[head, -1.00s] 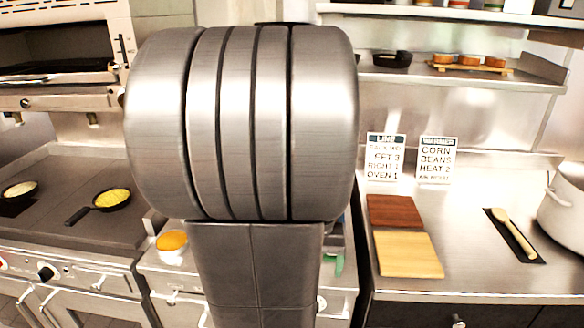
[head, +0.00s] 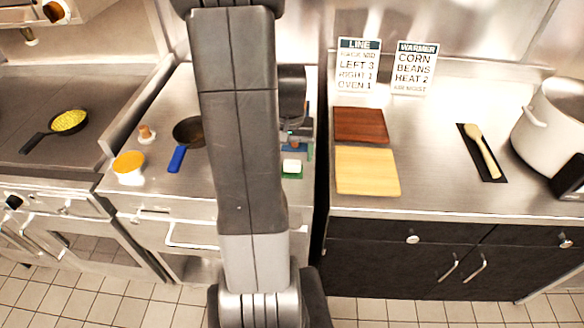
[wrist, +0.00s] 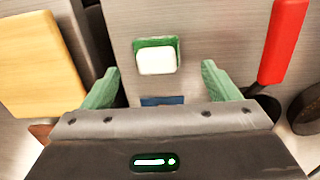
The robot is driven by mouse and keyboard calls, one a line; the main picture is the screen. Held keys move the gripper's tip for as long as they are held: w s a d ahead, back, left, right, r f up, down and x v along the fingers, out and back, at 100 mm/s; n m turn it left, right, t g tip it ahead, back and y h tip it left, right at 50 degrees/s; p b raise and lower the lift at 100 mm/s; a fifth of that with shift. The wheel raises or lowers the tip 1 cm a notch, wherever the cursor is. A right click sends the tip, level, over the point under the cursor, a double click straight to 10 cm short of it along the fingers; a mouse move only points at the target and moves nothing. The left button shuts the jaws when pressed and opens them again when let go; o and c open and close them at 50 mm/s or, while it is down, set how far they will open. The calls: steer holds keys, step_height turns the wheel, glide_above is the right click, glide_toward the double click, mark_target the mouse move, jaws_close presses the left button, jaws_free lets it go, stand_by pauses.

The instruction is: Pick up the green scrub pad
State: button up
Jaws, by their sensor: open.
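The green scrub pad (wrist: 155,41) lies flat on the steel counter, with a white block (wrist: 157,60) on top of it that covers most of its face. In the head view the pad (head: 292,177) shows just right of my arm, near the counter's front. My gripper (wrist: 162,84) is open and empty. Its two green fingers stand apart, and the pad appears ahead of and between them in the wrist view. In the head view my arm hides most of the gripper.
A blue item (wrist: 162,100) lies between the fingers. A red-handled pan (wrist: 286,40) lies right in the wrist view. A blue-handled pan (head: 188,131), an orange-topped cup (head: 129,167) and a yellow board (head: 367,171) stand around. A dark gap separates the counters.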

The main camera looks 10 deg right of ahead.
mark_target(292, 162)
steer(key=shift+d+f+p, duration=0.15)
steer(key=shift+f+p, duration=0.1)
steer(key=shift+f, duration=1.05)
steer(key=shift+d+f+p, duration=0.1)
steer(key=shift+f+p, duration=0.15)
steer(key=shift+f, duration=1.05)
steer(key=c, duration=1.1)
step_height(292, 162, up, 10)
steer(key=shift+b, duration=0.45)
